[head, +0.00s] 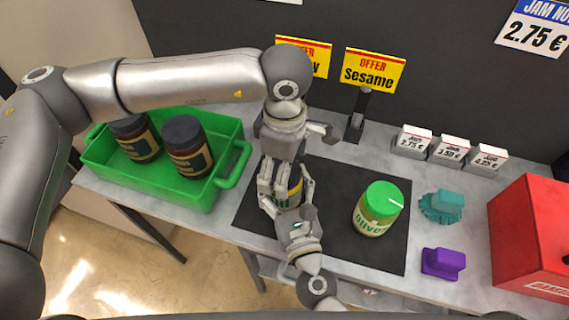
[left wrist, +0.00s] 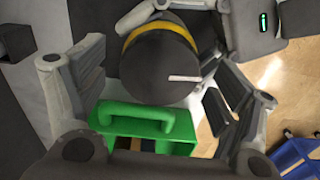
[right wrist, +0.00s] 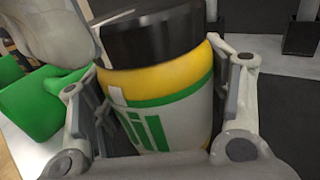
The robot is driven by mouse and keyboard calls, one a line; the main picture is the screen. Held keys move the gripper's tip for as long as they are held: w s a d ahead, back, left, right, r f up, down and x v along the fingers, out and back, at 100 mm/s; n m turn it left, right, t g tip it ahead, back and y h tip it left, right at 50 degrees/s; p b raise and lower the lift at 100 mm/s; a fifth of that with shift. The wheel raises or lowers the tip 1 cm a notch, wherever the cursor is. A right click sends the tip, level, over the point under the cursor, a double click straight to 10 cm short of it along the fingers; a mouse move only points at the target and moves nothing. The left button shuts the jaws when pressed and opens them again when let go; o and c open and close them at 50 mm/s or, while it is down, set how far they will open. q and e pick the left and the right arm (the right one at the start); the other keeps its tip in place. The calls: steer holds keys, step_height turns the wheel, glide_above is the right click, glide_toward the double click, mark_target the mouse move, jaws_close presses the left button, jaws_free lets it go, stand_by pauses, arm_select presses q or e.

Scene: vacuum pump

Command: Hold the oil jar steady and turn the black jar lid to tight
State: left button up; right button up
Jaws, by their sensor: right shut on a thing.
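The oil jar (right wrist: 165,105), yellow with a green and white label, stands upright on the black mat; in the head view it (head: 290,190) is mostly hidden by my grippers. Its black lid (left wrist: 160,70) carries a white mark and sits on the jar's top (right wrist: 150,38). My right gripper (head: 298,215) is shut on the jar's body, its fingers on both sides in the right wrist view (right wrist: 165,110). My left gripper (head: 285,178) points down over the lid. Its fingers (left wrist: 158,95) are spread, with visible gaps to the lid.
A green crate (head: 200,192) with two dark-lidded jars stands at the left. An olives jar (head: 378,210) with a green lid stands right of my grippers. Teal (head: 440,207) and purple (head: 442,263) objects and a red box (head: 535,240) are further right. Price blocks (head: 450,150) line the back.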

arm_select(q)
step_height(320, 180, up, 12)
stand_by(0.6)
arm_select(e)
steer(key=o, duration=1.4)
steer(key=shift+s, duration=0.1)
